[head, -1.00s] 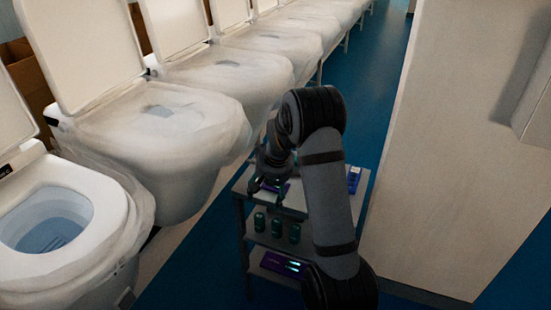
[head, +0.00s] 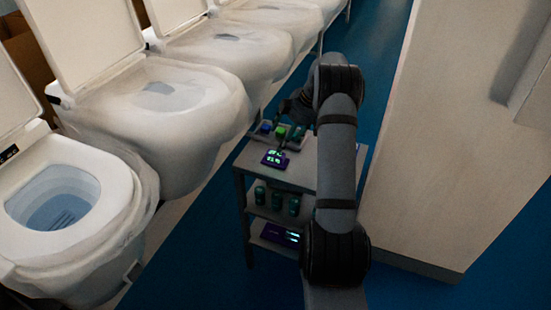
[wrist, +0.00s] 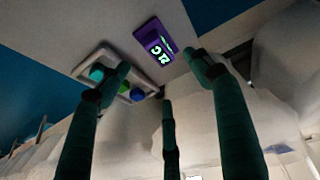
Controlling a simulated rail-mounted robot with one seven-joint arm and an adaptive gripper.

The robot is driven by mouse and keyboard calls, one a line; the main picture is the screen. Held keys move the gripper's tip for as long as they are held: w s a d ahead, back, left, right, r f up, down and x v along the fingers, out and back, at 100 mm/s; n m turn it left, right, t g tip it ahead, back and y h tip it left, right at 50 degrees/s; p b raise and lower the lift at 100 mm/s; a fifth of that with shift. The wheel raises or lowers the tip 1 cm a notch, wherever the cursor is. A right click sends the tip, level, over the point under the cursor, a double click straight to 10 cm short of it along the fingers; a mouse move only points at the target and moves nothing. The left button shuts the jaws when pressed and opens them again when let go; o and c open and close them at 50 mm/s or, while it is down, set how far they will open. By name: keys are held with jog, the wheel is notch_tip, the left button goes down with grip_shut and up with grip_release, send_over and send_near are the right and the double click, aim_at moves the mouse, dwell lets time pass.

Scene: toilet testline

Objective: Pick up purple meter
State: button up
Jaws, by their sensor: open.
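The purple meter (head: 275,159) lies flat on the top of a grey cart, its lit green digits facing up. In the wrist view the purple meter (wrist: 153,38) is near the top centre, beyond the fingertips. My gripper (head: 284,140) is above the cart top, close to the meter's far side. In the wrist view my gripper (wrist: 160,70) has its dark green fingers spread, with nothing between them. The fingers appear apart from the meter; the exact gap is unclear.
A tray with coloured buttons (wrist: 132,88) sits beside the meter. The cart (head: 305,175) holds green cylinders (head: 277,199) on its middle shelf and another purple device (head: 280,235) below. Toilets (head: 170,100) line the left; a pale wall panel (head: 440,140) stands right.

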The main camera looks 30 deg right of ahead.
aim_at(281, 155)
jog(key=x, duration=0.3)
jog(key=shift+w+f+p, duration=0.15)
jog(key=shift+f+p, duration=0.2)
jog(key=shift+d+p+x, duration=0.2)
jog(key=shift+p+x, duration=0.9)
jog(key=shift+x, duration=1.65)
jog(key=shift+f, duration=0.1)
jog(key=shift+s, duration=0.2)
jog(key=shift+c, duration=1.3)
jog(key=c, duration=1.1)
jog(key=shift+o, duration=0.2)
